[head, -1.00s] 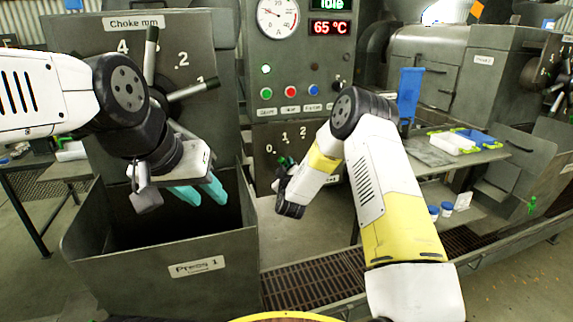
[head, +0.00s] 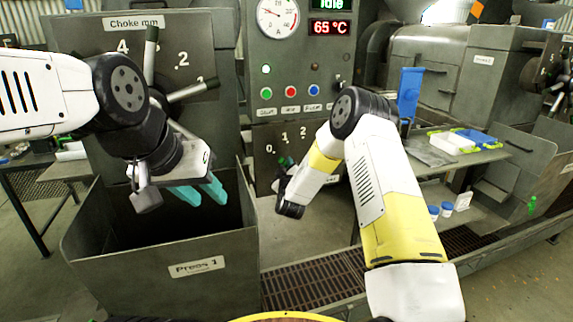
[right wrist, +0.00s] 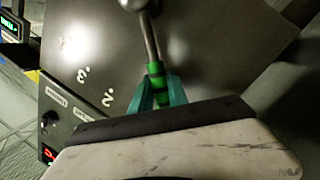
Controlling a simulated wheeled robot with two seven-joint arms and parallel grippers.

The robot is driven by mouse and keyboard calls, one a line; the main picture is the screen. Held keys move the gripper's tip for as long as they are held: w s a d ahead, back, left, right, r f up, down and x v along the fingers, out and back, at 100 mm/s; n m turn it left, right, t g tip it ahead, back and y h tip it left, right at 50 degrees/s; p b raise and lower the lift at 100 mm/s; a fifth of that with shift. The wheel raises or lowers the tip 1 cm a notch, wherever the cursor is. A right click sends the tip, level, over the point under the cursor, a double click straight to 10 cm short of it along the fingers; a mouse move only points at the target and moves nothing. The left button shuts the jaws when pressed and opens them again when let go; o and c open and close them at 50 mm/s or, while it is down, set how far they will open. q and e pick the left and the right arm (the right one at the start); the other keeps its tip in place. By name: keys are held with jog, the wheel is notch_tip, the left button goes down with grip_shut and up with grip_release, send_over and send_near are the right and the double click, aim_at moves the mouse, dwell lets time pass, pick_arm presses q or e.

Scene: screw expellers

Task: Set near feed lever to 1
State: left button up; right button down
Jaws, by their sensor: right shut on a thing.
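The near feed lever shows in the right wrist view as a metal rod with a green grip (right wrist: 154,68). My right gripper (right wrist: 160,92) has its teal fingers on both sides of the grip and is shut on it. In the head view a bit of green and dark handle (head: 286,161) shows on the dial panel (head: 262,170), which carries the numbers 0, 1 and 2. The right gripper's fingertips are hidden there behind its own wrist. I cannot tell which number the lever points at. My left gripper (head: 205,191) is open and empty above the Press 1 bin.
The Press 1 bin (head: 145,270) stands at the left, below the Choke panel (head: 100,40) with its levers. Coloured buttons (head: 290,91) sit above the feed dial. A side table (head: 430,155) with trays is at the right. A floor grating (head: 310,285) lies below.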

jog(key=d+r+m, duration=0.1)
jog(key=d+m, duration=0.1)
jog(key=shift+w+d+r+m+g, duration=0.1)
jog(key=shift+w+r+m+g, duration=0.2)
jog(key=shift+w+r, duration=0.1)
jog(key=shift+w+d+r+m+g, duration=0.15)
jog(key=shift+d+r+m+g, duration=0.15)
jog(key=shift+d+m, duration=0.4)
jog(key=shift+a, duration=0.1)
jog(key=c, duration=1.3)
grip_release()
jog(key=s, duration=0.7)
jog(key=shift+s+d+r, duration=0.25)
jog(key=shift+s+r, duration=0.1)
jog(key=shift+s, duration=0.05)
jog(key=shift+r, duration=0.1)
